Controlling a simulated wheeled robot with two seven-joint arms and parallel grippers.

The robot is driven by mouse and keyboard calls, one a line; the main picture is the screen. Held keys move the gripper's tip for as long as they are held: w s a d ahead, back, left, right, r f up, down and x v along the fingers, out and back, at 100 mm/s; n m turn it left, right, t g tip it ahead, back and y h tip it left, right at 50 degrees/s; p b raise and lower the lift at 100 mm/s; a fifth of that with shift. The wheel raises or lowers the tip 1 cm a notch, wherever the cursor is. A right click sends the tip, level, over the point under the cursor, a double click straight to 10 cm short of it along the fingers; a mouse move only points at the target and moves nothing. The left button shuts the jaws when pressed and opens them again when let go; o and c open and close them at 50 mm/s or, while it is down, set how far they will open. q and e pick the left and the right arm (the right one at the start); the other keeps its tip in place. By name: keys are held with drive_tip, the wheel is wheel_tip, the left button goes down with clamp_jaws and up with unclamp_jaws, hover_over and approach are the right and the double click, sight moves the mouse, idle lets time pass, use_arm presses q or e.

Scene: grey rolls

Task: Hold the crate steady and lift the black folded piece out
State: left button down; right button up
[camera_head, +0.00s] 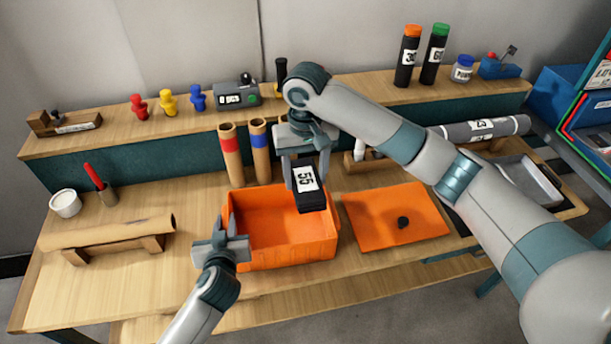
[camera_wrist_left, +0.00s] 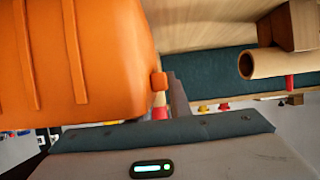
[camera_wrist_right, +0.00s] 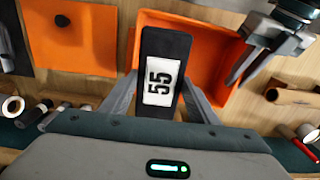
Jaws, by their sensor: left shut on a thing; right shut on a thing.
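The orange crate (camera_head: 290,255) stands on the workbench, and its inside looks empty where I can see it. Its ribbed outer wall fills the upper left of the left wrist view (camera_wrist_left: 75,60). My left gripper (camera_head: 228,232) is shut on the crate's left wall. The black folded piece (camera_head: 310,196) has a white label reading 55. My right gripper (camera_head: 304,172) is shut on it and holds it above the crate's opening. In the right wrist view the piece (camera_wrist_right: 155,45) sits between the fingers, with the crate (camera_wrist_right: 205,30) behind it.
An orange lid (camera_head: 395,218) with a black knob lies right of the crate. Two cardboard tubes (camera_head: 231,155) stand behind it. A brown roll (camera_head: 108,232) rests on a stand at left. A grey tray (camera_head: 530,180) is at right. Bare bench lies between roll and crate.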

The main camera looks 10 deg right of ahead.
use_arm(q)
drive_tip(key=c, duration=1.6)
unclamp_jaws()
drive_tip(key=shift+o, duration=0.2)
drive_tip(key=shift+s+r, duration=0.1)
drive_tip(key=shift+s, duration=0.05)
drive_tip(key=v, duration=1.1)
drive_tip(key=shift+s, duration=0.3)
drive_tip(key=shift+r, duration=0.1)
